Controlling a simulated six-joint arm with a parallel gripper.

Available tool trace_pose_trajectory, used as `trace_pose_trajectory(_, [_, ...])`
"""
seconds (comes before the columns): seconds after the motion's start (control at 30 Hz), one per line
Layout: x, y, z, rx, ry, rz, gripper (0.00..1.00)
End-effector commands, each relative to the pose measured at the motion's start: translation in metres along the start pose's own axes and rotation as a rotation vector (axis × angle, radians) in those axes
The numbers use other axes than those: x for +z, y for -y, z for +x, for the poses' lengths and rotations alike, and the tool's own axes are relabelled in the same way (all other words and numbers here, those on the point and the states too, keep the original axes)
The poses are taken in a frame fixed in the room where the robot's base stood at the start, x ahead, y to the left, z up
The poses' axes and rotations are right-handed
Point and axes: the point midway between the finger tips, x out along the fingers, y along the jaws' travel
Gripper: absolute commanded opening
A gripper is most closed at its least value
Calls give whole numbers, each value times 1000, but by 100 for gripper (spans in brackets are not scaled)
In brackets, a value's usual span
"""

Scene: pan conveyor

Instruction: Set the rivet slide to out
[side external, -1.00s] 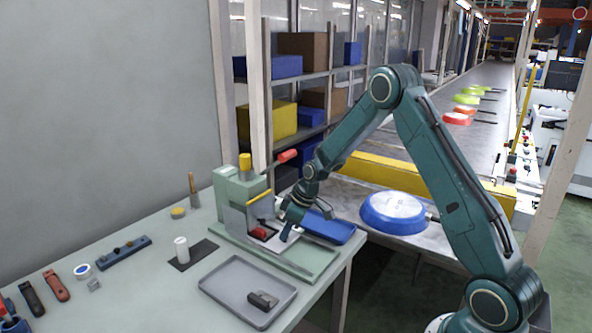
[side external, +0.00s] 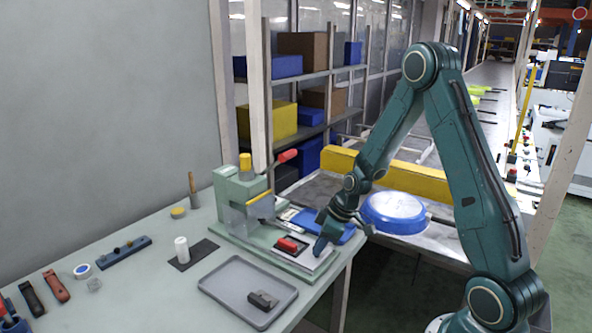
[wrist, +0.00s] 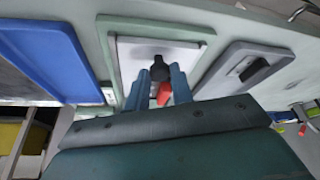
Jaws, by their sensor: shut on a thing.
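The rivet slide (side external: 307,257) is a light plate in the green base of the bench press (side external: 241,195). It stands drawn out from under the press toward the right bench edge, with a red block (side external: 288,245) on it. My gripper (side external: 320,249) is down at the slide's outer end. In the wrist view my gripper (wrist: 160,82) has its two blue fingers on either side of a black knob (wrist: 160,66) over the pale slide plate (wrist: 137,50). The jaws are shut on this knob. The fingers and wrist hide part of the slide.
A blue tray (side external: 345,236) lies close behind my gripper. A blue pan (side external: 395,212) rests bottom up beside the bench. A grey tray (side external: 225,277) with a dark block (side external: 262,299) is in front. The press lever has a red grip (side external: 288,155).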

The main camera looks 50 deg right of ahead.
Motion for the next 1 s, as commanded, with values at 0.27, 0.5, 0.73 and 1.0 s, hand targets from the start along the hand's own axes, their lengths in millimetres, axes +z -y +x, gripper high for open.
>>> trace_pose_trajectory(0.27, [5,2,-1,-8,13,6,41])
trace_pose_trajectory(0.5, [3,2,-1,-6,10,4,45])
trace_pose_trajectory(0.73, [3,1,-4,-4,8,4,45])
trace_pose_trajectory(1.0, [2,0,-22,-2,6,4,45])
